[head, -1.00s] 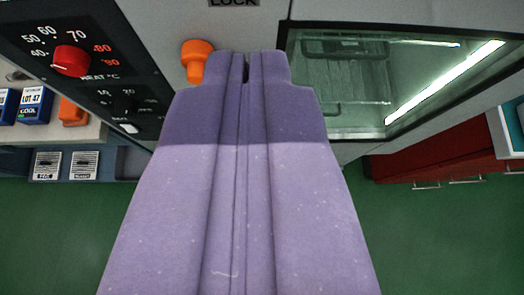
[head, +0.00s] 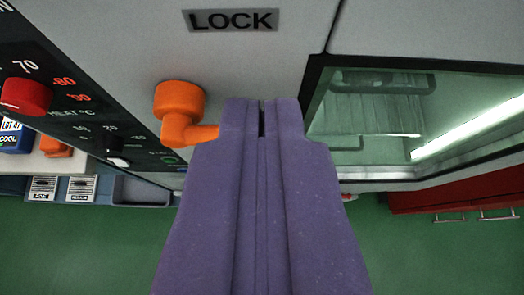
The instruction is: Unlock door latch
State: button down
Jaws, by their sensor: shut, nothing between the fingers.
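The orange door latch (head: 180,100) is on the pale front panel below the LOCK label (head: 231,20). It has a round hub, and its handle (head: 197,135) points right toward my gripper. My purple gripper (head: 262,118) is shut with nothing between its fingers. Its tips are just right of the handle's end; the handle's end meets the left finger's edge in the picture, and I cannot tell whether they touch. The glass door window (head: 400,115) is to the right of the gripper, and the door looks closed.
A dark control panel (head: 60,90) with a red knob (head: 25,95) is at left. A bench with blue boxes (head: 14,138) and a grey tray (head: 143,190) lies lower left. Red drawers (head: 450,200) stand at right. Green floor (head: 110,250) is open below.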

jog(key=f, duration=0.1)
jog(key=w+f, duration=0.1)
jog(key=f, duration=0.1)
jog(key=f+b, duration=0.1)
jog(key=shift+w+f, duration=0.25)
jog(key=shift+w, duration=0.15)
jog(key=shift+f, duration=0.15)
